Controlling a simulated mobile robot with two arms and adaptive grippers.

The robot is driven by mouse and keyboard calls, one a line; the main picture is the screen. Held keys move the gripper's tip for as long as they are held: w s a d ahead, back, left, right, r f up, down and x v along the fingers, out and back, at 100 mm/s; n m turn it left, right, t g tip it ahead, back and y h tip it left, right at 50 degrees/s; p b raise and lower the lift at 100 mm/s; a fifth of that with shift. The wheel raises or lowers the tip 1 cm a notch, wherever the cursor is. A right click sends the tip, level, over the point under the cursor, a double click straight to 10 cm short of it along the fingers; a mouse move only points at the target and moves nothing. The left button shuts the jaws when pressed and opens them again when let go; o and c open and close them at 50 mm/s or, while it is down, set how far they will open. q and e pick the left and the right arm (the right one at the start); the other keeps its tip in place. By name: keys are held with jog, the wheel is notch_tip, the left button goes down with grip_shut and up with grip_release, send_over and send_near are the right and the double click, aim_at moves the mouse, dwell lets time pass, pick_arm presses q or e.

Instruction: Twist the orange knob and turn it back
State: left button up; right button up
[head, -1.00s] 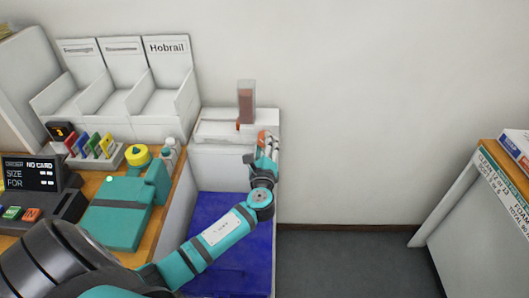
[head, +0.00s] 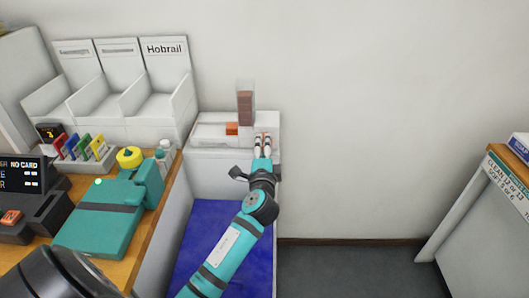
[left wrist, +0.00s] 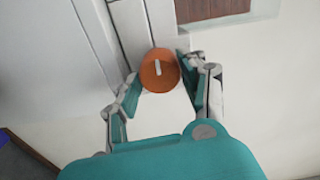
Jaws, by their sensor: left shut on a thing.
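The orange knob (left wrist: 160,72) is round, with a short white mark on its face that stands nearly upright in the left wrist view. My left gripper (left wrist: 158,76) has one finger on each side of the knob and is shut on it. In the head view the left gripper (head: 263,137) reaches up to the white unit (head: 207,133) by the wall, its two white-tipped fingers close together. The fingers largely hide whatever is between them there. My right gripper is not in view.
A small orange block (head: 232,128) shows left of the fingertips, below a brown-red upright panel (head: 245,107). A blue surface (head: 205,235) lies below. At left are a teal device (head: 105,215), a yellow knob (head: 130,157) and labelled white bins (head: 165,100).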

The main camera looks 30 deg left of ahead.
pick_arm(q)
jog(key=shift+f+n, duration=0.1)
jog(key=shift+n, duration=0.4)
jog(key=o, duration=0.9)
jog(key=shift+o, duration=1.4)
